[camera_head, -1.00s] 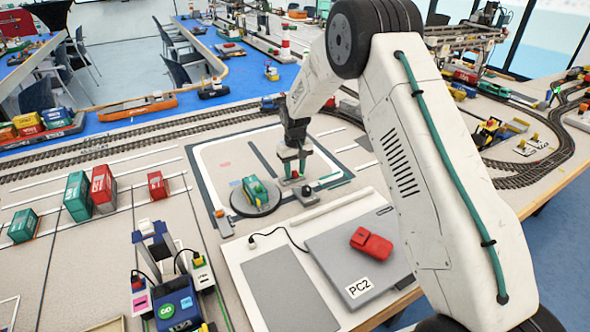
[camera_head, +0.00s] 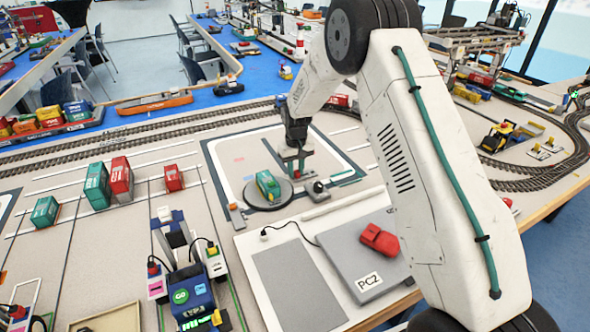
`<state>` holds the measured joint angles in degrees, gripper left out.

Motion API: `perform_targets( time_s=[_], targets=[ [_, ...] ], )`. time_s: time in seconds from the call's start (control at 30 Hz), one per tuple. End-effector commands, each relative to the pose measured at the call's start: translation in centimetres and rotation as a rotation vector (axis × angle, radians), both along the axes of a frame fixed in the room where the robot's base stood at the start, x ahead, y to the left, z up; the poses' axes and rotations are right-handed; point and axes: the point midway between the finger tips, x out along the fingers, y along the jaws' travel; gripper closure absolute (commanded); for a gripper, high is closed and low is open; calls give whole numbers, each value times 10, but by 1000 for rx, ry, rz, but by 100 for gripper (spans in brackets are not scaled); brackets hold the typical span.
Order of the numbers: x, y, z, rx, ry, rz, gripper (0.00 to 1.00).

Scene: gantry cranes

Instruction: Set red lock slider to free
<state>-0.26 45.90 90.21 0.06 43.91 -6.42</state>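My gripper (camera_head: 294,169) points down over the white-outlined pad, behind the round dark turntable (camera_head: 252,202) with a green toy vehicle (camera_head: 268,186) on it. A small red patch shows at the gripper's tips; I cannot tell whether it is the red lock slider or part of the gripper. The fingers are too small to tell open from shut. A small grey block with an orange-red top (camera_head: 233,207) stands left of the turntable. A grey block with a dark round knob (camera_head: 318,187) stands right of it. I cannot tell for certain which part is the lock slider.
Green containers (camera_head: 97,187) and red ones stand at left. A blue GO vehicle (camera_head: 190,297) is at front left. Rail tracks run behind.

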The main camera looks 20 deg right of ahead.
Motion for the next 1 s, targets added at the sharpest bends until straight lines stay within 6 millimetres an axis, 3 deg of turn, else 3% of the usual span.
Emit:
perform_targets(
  time_s=[0.37,0.8,1.0],
  targets=[
    [0,-2,3,-1,-1,-1,62],
    [1,0,68,-1,-3,1,62],
    [0,0,78,0,0,2,62]
  ],
)
